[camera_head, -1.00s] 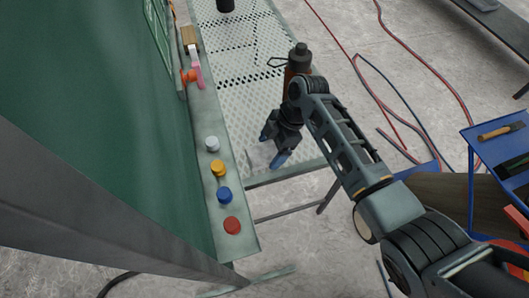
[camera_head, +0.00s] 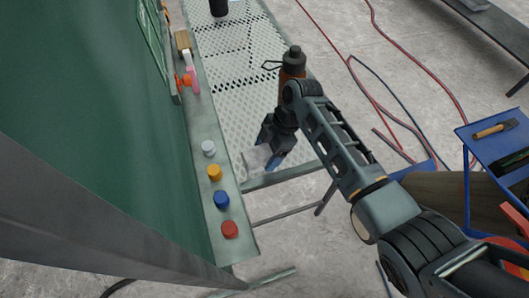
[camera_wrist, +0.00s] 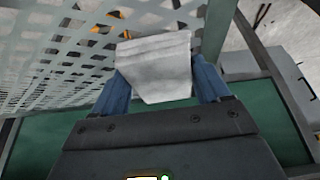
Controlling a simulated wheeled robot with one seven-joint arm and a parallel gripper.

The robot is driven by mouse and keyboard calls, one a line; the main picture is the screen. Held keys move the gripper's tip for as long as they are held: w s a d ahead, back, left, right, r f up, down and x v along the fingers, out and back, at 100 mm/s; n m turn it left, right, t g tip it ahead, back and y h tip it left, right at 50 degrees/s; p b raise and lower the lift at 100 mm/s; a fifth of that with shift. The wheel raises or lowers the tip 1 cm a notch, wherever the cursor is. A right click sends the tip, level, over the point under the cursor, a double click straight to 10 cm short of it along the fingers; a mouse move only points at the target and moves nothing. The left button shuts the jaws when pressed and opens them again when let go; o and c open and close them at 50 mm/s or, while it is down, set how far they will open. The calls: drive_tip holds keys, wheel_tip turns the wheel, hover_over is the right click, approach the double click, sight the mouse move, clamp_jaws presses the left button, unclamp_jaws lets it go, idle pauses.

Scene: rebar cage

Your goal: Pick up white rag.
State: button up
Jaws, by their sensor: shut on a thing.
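The white rag (camera_wrist: 155,70) shows as a pale folded cloth between the two blue fingers of my gripper (camera_wrist: 160,85) in the wrist view. The fingers press on its left and right sides. In the head view the rag (camera_head: 256,158) is a pale patch at the near end of the perforated metal bench, just left of my gripper (camera_head: 272,151). My gripper is shut on it. I cannot tell whether the rag still touches the bench.
The perforated bench (camera_head: 228,85) holds an orange-and-black bottle (camera_head: 292,66) behind my gripper and a dark cylinder (camera_head: 219,7) farther off. A green panel's ledge with coloured buttons (camera_head: 221,198) stands close at left. A blue cart (camera_head: 490,150) with tools stands at right. Hoses cross the floor.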

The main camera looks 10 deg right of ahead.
sight(260, 155)
drive_tip(key=shift+r, duration=0.6)
wheel_tip(260, 155, up, 3)
drive_tip(key=shift+f, duration=0.1)
drive_tip(key=s+d+r, duration=0.5)
drive_tip(key=d+r, duration=0.2)
drive_tip(key=d, duration=0.3)
drive_tip(key=shift+s+d, duration=0.15)
drive_tip(key=shift+d, duration=0.05)
